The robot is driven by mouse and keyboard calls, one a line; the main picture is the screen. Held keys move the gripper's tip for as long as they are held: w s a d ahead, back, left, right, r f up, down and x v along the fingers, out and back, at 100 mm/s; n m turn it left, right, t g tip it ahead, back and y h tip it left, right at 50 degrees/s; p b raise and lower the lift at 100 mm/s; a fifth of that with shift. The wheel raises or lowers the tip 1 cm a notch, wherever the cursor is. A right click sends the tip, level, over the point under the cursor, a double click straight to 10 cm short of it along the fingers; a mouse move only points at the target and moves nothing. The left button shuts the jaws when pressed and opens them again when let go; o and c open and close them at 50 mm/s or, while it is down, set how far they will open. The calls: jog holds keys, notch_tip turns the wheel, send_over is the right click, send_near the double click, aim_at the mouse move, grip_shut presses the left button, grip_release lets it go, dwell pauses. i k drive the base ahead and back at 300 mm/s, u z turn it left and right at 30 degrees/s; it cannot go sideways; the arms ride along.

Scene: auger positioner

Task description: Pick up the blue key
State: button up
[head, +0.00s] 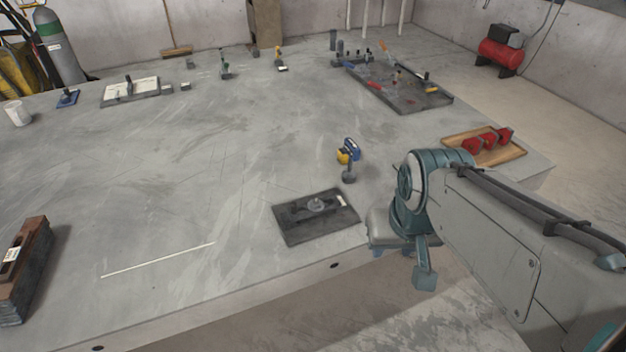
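I cannot make out a clear blue key. A small blue and yellow object (349,150) stands on the grey worktop, right of the middle, above a dark upright piece with a round base (349,172). A flat blue piece with a dark knob (67,98) lies far off at the left; it is too small to name. My arm comes in from the right, with its teal end and gripper (424,277) hanging by the table's front edge, below and right of the blue and yellow object and apart from it. Whether its fingers are open or shut does not show.
The worktop (190,170) is broad and mostly bare in the middle. A dark plate (281,222) lies near the front edge. A dark tray of tools (435,101) is at the back right, and a wooden tray (512,153) with red parts nearer. A brown-topped block (38,236) stands at front left.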

aim_at(350, 175)
jog(key=z, duration=1.4)
jog(key=i, duration=0.8)
jog(key=u, duration=1.5)
jog(key=i, duration=0.5)
jog(key=u, duration=0.05)
